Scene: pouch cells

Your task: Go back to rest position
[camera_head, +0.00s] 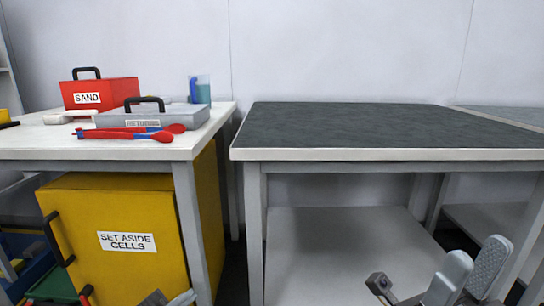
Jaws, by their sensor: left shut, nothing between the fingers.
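My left gripper (170,299) shows only as a small grey piece at the bottom edge, in front of the yellow cabinet. It is shut and empty; most of it is cut off by the frame. My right gripper (477,256) is at the lower right, in front of the dark-topped table (390,125) and below its top. Its two grey fingers point up with a gap between them, and one ribbed pad shows. I see nothing between them. No pouch cell can be made out.
A white table (40,142) at the left bears a red SAND box (100,94), a grey case (150,118), red-and-blue tools (125,134) and a clear cup (200,90). A yellow SET ASIDE CELLS cabinet (120,205) stands beneath. The dark tabletop is bare.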

